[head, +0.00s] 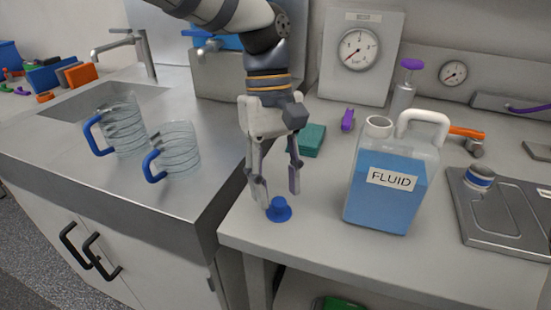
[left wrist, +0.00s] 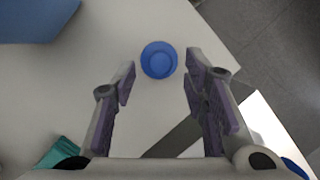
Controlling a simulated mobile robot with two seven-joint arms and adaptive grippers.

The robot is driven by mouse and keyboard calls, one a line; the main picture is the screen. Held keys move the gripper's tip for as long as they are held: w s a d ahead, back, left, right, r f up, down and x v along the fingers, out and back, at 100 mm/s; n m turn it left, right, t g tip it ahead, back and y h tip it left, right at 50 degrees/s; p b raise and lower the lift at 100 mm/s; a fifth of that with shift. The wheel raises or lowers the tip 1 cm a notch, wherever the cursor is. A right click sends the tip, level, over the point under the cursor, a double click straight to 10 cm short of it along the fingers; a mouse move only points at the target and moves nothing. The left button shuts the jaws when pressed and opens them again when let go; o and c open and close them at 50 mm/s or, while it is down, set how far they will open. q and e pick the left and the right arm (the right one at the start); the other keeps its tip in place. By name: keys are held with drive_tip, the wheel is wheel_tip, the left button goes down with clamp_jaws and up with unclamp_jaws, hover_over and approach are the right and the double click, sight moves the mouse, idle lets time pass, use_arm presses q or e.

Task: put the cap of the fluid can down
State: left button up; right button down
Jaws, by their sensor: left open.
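The blue cap (head: 279,209) sits on the light worktop near its front left corner. In the left wrist view the cap (left wrist: 159,60) shows as a round blue disc just beyond and between the fingertips, touching neither finger as far as I can see. My left gripper (head: 277,194) is open and empty, pointing down at the cap from above and behind. The fluid can (head: 385,190), filled with blue liquid and labelled FLUID, stands upright to the right with its neck (head: 379,122) uncapped. My right gripper is out of view.
Two clear jugs with blue handles (head: 127,128) (head: 174,153) stand on the steel counter at left. A teal block (head: 312,140) and a purple item (head: 348,120) lie behind the gripper. A metal plate (head: 510,225) is at right. The worktop edge is close to the cap.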

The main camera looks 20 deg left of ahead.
use_arm(q)
drive_tip(key=v, duration=1)
drive_tip(key=shift+d, duration=0.1)
